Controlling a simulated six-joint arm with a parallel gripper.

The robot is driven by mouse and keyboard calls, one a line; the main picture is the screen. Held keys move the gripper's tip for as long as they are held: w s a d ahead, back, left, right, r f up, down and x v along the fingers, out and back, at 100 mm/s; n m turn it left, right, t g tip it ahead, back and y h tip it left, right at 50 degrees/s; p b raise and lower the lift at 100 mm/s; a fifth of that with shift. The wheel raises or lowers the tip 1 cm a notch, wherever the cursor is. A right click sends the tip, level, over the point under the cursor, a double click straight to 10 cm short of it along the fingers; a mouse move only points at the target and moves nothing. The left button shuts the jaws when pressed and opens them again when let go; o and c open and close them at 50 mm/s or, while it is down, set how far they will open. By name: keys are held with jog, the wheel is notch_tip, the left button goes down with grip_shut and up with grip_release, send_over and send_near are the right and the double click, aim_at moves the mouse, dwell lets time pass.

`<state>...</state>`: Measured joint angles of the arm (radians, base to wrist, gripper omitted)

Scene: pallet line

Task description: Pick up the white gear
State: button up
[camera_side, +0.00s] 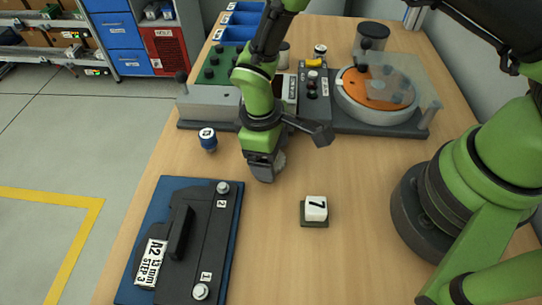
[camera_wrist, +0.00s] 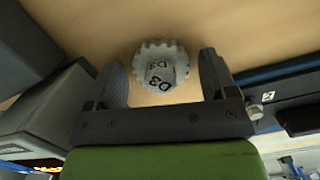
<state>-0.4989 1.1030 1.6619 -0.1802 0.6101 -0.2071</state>
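The white gear (camera_wrist: 161,65) lies on the wooden table, marked "D3", and shows between my gripper's two fingers in the wrist view. My gripper (camera_wrist: 165,80) is open, with a gap visible between the gear and each finger. In the side view my gripper (camera_side: 266,172) points down close to the tabletop. There, only a small pale part of the gear (camera_side: 280,160) shows beside the fingers; the rest is hidden behind the gripper.
A small blue-sided piece (camera_side: 208,140) stands left of my gripper. A black fixture on a blue plate (camera_side: 172,240) lies at the front left. A white block marked "7" (camera_side: 316,208) sits on a dark base at the right. A round orange-topped station (camera_side: 380,95) stands behind.

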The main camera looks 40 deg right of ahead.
jog(key=c, duration=0.8)
jog(key=shift+r, duration=0.1)
